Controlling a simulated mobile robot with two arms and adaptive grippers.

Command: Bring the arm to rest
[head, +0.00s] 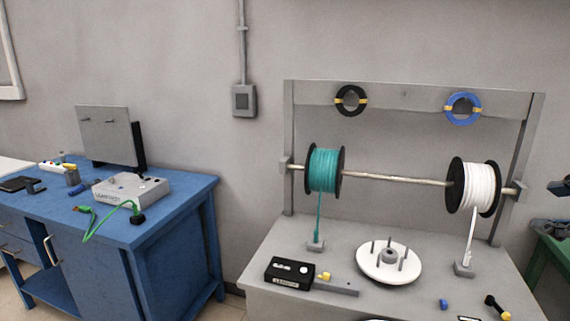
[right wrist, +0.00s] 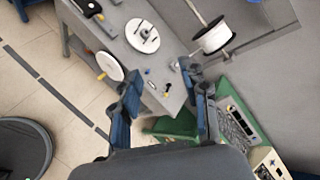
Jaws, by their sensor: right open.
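My right gripper (right wrist: 163,82) is open in the right wrist view, with its two dark blue-grey fingers apart and nothing between them. In the head view only part of the right gripper (head: 556,208) shows at the right edge, above a green surface and clear of the grey bench (head: 375,245). My left gripper is in neither view.
The bench carries a rack with a teal spool (head: 323,170) and a white spool (head: 481,187), a white disc with pegs (head: 388,262) and a black box (head: 290,273). A blue cabinet (head: 150,235) stands left. A green machine (right wrist: 240,125) is near the gripper.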

